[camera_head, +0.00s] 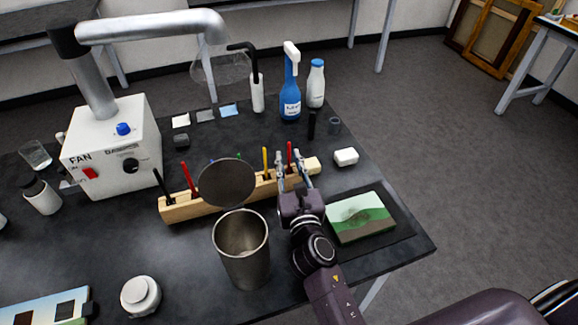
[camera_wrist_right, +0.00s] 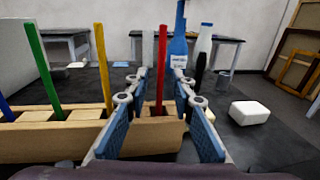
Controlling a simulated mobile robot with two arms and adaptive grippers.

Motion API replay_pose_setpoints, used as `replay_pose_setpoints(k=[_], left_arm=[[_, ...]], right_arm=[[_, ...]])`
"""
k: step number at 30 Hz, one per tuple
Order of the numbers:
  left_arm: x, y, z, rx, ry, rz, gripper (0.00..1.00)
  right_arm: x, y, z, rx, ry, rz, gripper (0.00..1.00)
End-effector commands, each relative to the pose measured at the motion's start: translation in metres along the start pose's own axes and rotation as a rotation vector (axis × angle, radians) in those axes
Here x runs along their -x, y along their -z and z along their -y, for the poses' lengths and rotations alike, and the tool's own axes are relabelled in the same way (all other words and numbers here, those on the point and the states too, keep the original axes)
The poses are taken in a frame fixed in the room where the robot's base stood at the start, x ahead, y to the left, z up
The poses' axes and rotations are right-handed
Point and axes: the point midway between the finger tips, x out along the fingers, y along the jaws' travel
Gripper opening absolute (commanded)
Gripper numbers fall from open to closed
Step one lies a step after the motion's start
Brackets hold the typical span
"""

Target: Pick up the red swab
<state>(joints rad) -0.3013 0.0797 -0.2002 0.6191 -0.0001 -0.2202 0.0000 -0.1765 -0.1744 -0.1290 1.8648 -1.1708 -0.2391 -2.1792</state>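A wooden rack (camera_head: 233,199) holds several upright coloured swabs in a row on the black table. A red swab (camera_head: 289,150) stands near its right end, and another red swab (camera_head: 188,176) stands nearer its left end. In the right wrist view, the red swab (camera_wrist_right: 161,62) stands upright in its hole in the rack (camera_wrist_right: 155,137), between my spread fingers. My right gripper (camera_head: 288,163) is open at the rack's right end. Its fingers (camera_wrist_right: 161,85) show gaps on both sides of the swab. My left gripper is out of view.
A metal beaker (camera_head: 241,245) with a round disc (camera_head: 227,183) above it stands left of my right arm. A green-and-white painted block (camera_head: 360,217) lies to the right. A white block (camera_head: 345,157) and blue spray bottle (camera_head: 290,95) are beyond.

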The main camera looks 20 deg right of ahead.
Motion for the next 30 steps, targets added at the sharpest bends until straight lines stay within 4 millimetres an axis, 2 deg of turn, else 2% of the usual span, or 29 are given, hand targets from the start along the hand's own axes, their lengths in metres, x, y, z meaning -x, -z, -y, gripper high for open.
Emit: replay_pose_setpoints(k=[1,5,20,25,30], left_arm=[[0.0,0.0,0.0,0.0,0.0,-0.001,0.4],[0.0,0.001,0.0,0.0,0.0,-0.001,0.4],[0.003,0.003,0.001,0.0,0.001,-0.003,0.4],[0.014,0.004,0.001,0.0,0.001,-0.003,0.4],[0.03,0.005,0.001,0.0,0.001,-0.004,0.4]], right_arm=[[0.0,0.0,0.0,0.0,0.0,0.0,0.15],[0.0,0.0,0.0,0.0,0.0,0.0,0.01],[0.0,-0.005,0.0,0.001,0.0,0.001,0.0],[0.0,-0.023,0.0,0.002,0.0,0.003,0.0],[0.0,-0.054,0.0,0.003,-0.002,0.006,0.0]])
